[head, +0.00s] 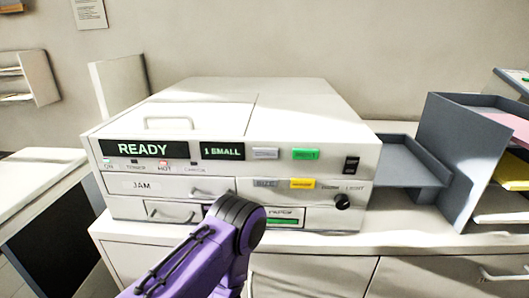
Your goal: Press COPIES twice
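The white copier (190,120) stands on a cabinet top. Its left display (145,149) reads READY, and a smaller display (222,151) seems to read 1 SMALL. Right of that are a grey button (265,153) and a green button (305,154). Below them are a grey button that seems to read SIZE (265,183) and a yellow button (302,184). The small lettering is blurred, so I cannot tell for sure which one is COPIES. My purple arm rises from the lower left in front of the lower drawers. No gripper fingers show for either arm.
A black rocker switch (351,165) and a dark knob (343,201) are at the copier's right. A grey output tray (412,170) and a grey sorter (462,150) with coloured sheets stand further right. A drawer marked JAM (160,186) is at the left.

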